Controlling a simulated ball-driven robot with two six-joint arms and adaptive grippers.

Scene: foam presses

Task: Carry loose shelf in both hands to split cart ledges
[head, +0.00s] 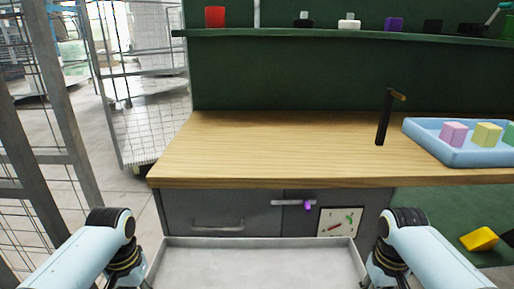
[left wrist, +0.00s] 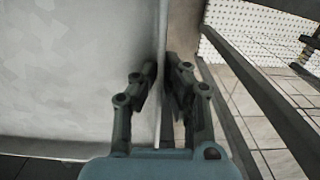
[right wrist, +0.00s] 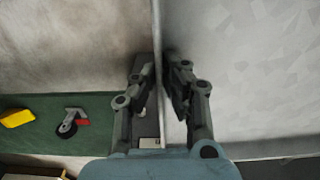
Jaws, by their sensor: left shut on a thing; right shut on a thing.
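The loose shelf (head: 256,262) is a pale grey flat panel with a raised rim, low in front of me between my two arms. Its surface also fills the left of the left wrist view (left wrist: 70,80) and the right of the right wrist view (right wrist: 245,80). My left gripper (left wrist: 163,78) is shut on the shelf's left rim. My right gripper (right wrist: 160,72) is shut on its right rim. In the head view my arms mostly hide both grippers. Wire-mesh cage carts (head: 148,115) stand at the left; I cannot tell which is the split cart, and no ledges show clearly.
A wood-topped workbench (head: 270,145) with grey drawers stands just beyond the shelf. On it are a black post (head: 383,118) and a blue tray (head: 430,143) with coloured blocks. A yellow object (head: 479,239) lies low at the right. Metal frame posts (head: 60,85) stand at the left.

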